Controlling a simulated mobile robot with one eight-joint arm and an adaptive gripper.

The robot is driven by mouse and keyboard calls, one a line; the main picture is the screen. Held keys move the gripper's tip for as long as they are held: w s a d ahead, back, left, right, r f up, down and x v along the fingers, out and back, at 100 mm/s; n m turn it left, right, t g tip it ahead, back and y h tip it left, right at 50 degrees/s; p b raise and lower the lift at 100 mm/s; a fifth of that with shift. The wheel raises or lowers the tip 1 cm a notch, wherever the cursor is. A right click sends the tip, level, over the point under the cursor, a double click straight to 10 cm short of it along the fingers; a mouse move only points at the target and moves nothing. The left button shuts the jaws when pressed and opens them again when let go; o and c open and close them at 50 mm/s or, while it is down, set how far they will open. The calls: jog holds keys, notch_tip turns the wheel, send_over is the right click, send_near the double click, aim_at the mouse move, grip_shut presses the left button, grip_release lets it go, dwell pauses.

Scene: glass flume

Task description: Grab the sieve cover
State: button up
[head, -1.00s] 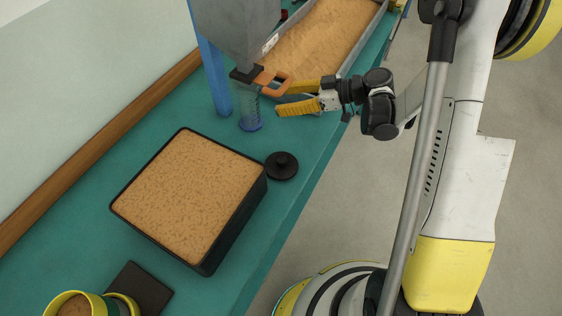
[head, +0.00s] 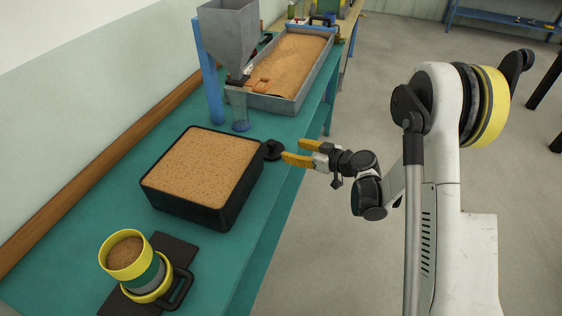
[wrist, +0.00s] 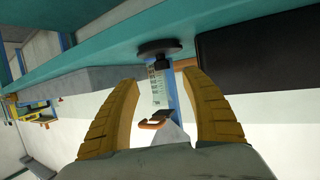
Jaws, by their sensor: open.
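The sieve cover, a black round lid with a small knob (head: 273,150), lies on the teal bench beside the far right corner of the black sand box. My gripper (head: 295,152) is open, its yellow fingers spread, just right of the cover at the bench edge. In the wrist view the cover (wrist: 160,47) shows beyond the open fingers (wrist: 160,80), roughly centred between them, with nothing held. Whether a finger touches it cannot be told.
A black box of sand (head: 205,172) stands left of the cover. Behind are a clear cylinder (head: 239,115), a grey hopper (head: 228,35) and a long sand tray (head: 293,65). A yellow sieve stack (head: 128,256) stands at front left.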

aim_at(275, 145)
jog(key=b+x, duration=0.1)
jog(key=x, duration=0.4)
jog(key=shift+w+a+f, duration=0.2)
jog(key=shift+w, duration=0.1)
jog(key=b+x, duration=0.1)
jog(key=x, duration=0.1)
jog(key=b+x, duration=0.2)
jog(key=x, duration=0.1)
jog(key=shift+s+a, duration=0.1)
jog(key=shift+a, duration=0.3)
jog(key=shift+r, duration=0.15)
jog(key=shift+s+d, duration=0.1)
grip_shut()
